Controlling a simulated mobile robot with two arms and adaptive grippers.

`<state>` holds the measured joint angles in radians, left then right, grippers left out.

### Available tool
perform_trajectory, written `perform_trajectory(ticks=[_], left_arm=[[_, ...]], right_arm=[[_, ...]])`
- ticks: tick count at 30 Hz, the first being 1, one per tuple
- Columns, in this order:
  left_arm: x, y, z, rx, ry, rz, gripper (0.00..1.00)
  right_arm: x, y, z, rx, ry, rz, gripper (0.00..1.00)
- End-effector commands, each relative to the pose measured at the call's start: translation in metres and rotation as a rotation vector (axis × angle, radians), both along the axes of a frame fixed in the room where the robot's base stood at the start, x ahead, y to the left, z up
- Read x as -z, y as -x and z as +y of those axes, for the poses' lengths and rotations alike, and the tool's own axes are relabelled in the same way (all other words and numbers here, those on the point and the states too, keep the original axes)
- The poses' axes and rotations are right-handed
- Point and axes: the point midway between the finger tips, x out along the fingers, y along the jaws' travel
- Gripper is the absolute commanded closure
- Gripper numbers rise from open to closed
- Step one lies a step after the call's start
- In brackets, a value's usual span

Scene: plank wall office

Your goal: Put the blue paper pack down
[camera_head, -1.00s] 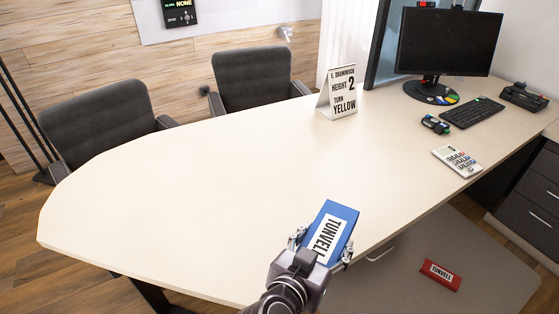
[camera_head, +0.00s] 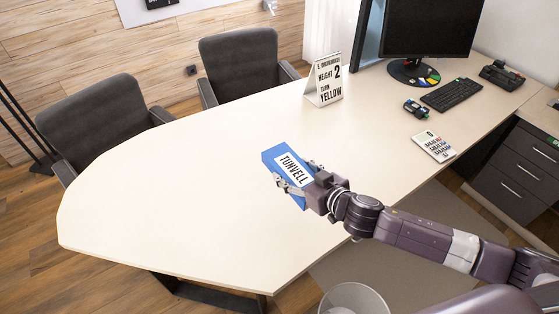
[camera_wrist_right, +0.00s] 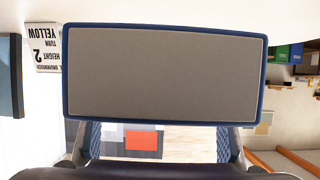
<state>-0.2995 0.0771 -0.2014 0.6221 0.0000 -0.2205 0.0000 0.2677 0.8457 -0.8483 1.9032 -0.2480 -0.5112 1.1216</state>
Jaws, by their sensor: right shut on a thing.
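The blue paper pack (camera_head: 287,172), with a white "TUNVELL" label, is over the middle of the cream desk (camera_head: 180,205). My right gripper (camera_head: 296,178) is shut on its near end, one finger on each side. I cannot tell whether the pack touches the desktop or hangs just above it. In the right wrist view, the pack (camera_wrist_right: 165,75) shows as a grey face with a blue rim and hides much of the scene, with the gripper fingers (camera_wrist_right: 158,142) below it. My left gripper is not in view.
Two dark chairs (camera_head: 100,125) line the far side. A bin (camera_head: 355,298) stands below the near edge. The desk's left half is clear.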

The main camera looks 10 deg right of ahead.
Motion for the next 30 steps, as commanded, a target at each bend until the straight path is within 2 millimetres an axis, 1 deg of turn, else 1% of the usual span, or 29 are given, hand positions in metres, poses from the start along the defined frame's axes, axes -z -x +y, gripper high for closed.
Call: perform_trajectory(ticks=[2, 5, 9, 11, 13, 15, 18, 21, 26, 30], left_arm=[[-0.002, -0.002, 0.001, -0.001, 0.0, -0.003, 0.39], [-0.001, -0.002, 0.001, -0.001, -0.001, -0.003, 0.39], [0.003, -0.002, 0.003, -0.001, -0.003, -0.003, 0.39], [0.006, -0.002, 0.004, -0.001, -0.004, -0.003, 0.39], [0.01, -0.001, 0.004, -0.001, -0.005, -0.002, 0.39], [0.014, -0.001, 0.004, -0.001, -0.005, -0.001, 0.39], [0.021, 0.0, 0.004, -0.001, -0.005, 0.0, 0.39], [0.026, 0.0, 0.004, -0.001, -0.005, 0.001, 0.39], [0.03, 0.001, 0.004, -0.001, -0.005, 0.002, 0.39], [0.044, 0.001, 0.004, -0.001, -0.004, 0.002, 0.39]], right_arm=[[0.006, -0.001, -0.002, -0.003, -0.002, 0.002, 0.78], [0.028, 0.0, -0.002, -0.005, -0.003, 0.004, 0.78], [0.067, 0.0, -0.002, -0.003, -0.002, 0.005, 0.78], [0.083, 0.0, -0.001, -0.003, -0.003, 0.003, 0.78], [0.102, 0.0, -0.001, -0.002, -0.003, 0.003, 0.78], [0.119, 0.0, -0.001, -0.003, -0.002, 0.004, 0.78], [0.139, 0.0, -0.001, -0.003, -0.003, 0.001, 0.78], [0.15, -0.001, -0.001, -0.003, -0.003, 0.0, 0.78], [0.16, -0.001, -0.001, -0.004, -0.002, -0.001, 0.78], [0.184, -0.001, -0.001, -0.002, -0.003, 0.0, 0.78]])
